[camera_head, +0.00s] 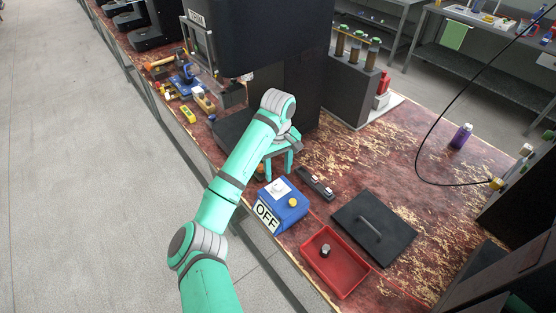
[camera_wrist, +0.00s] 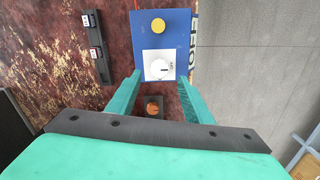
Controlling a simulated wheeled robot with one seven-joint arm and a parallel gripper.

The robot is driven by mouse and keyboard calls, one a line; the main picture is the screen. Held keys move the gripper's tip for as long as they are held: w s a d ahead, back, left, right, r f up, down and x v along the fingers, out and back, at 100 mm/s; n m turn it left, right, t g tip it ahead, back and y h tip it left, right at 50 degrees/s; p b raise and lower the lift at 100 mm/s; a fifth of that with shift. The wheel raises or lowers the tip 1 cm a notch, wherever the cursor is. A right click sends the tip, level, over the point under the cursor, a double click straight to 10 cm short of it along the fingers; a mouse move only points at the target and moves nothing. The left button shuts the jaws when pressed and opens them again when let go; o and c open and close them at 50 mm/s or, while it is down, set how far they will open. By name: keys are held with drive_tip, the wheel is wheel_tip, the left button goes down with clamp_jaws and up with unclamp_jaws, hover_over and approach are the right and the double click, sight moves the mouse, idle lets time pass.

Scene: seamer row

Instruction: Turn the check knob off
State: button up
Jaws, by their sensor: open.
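A blue box (camera_head: 294,215) with a white OFF label (camera_head: 266,217) stands at the bench's front edge; it also shows in the wrist view (camera_wrist: 177,25). On it are a yellow button (camera_wrist: 157,25) and a white plate with a round white knob (camera_wrist: 159,69) bearing a dark mark. I cannot read the small lettering beside the knob. My gripper (camera_head: 279,169) is open and empty, its fingers pointing down just behind the box. In the wrist view the fingertips (camera_wrist: 160,80) lie either side of the white knob's end of the box; contact cannot be told.
An orange knob on a dark block (camera_wrist: 153,106) shows between my fingers. A dark strip with two switches (camera_head: 316,184) lies beside the blue box. A red tray (camera_head: 350,283) holding a small metal part and a black handled plate (camera_head: 356,233) lie to the right. A tall black machine stands behind.

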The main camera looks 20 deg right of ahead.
sight(278, 184)
wheel_tip(278, 184, up, 5)
drive_tip(key=shift+r, duration=0.1)
idle(0.7)
